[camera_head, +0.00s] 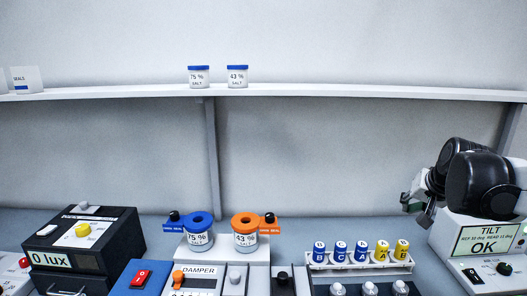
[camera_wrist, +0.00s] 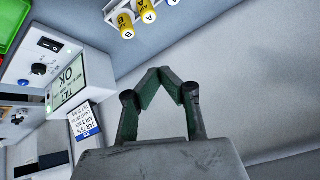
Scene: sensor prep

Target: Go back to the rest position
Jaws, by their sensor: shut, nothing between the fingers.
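My gripper (camera_head: 424,214) is at the right of the head view, raised in front of the white TILT box and to the right of the vial rack. In the wrist view my gripper (camera_wrist: 160,73) shows its two dark green fingers meeting at the tips, with nothing between them. The white TILT box (camera_head: 440,238) reads OK; it also shows in the wrist view (camera_wrist: 50,50), to the left of the fingers. My arm hides part of the box in the head view.
A rack (camera_head: 345,266) holds blue and yellow capped vials. Blue (camera_head: 199,238) and orange (camera_head: 246,240) collared salt jars stand at the centre. A black 0 LUX box (camera_head: 110,240) is at left. The shelf (camera_head: 300,90) above holds two salt jars. Bare wall is behind.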

